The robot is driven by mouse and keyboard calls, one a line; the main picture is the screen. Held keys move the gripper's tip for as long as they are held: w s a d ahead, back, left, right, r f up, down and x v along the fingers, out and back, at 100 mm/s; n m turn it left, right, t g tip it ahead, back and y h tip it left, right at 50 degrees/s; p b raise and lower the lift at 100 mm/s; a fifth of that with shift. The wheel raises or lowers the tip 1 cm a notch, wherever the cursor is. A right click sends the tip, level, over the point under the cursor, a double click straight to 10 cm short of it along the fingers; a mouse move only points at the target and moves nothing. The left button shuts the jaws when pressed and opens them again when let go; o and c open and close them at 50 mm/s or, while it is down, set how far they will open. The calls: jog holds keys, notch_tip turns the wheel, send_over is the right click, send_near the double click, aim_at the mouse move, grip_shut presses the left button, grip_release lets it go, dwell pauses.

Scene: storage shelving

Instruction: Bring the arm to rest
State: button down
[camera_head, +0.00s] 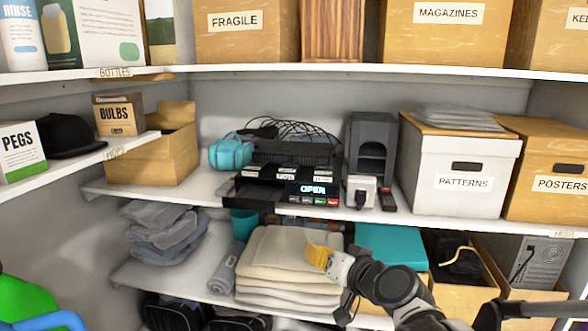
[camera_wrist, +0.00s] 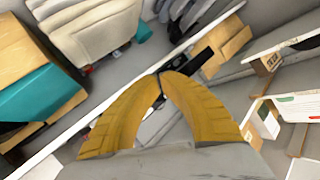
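My gripper (camera_head: 318,256) has yellow fingers and shows in the head view in front of the folded cream cloths on the lower shelf. My grey arm reaches up to it from the lower right. In the wrist view my gripper's fingers (camera_wrist: 160,76) arch together with their tips meeting. Nothing is held between them. The wrist view is strongly tilted. I cannot tell how far the fingers are from the cloths.
Folded cream cloths (camera_head: 285,262) and a teal box (camera_head: 390,245) lie close around the gripper. Above is the middle shelf with a black device (camera_head: 290,170) and a white PATTERNS box (camera_head: 455,170). A shelf edge (camera_wrist: 115,90) crosses the wrist view.

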jog(key=s+d+f+g+h, duration=0.3)
jog(key=s+d, duration=0.4)
jog(key=s, duration=0.4)
jog(key=s+d+f+g+h, duration=0.2)
jog(key=s+d+f+h, duration=0.2)
jog(key=s+d, duration=0.3)
jog(key=s, duration=0.4)
jog(key=shift+s+g, duration=0.25)
jog(key=shift+g, duration=0.15)
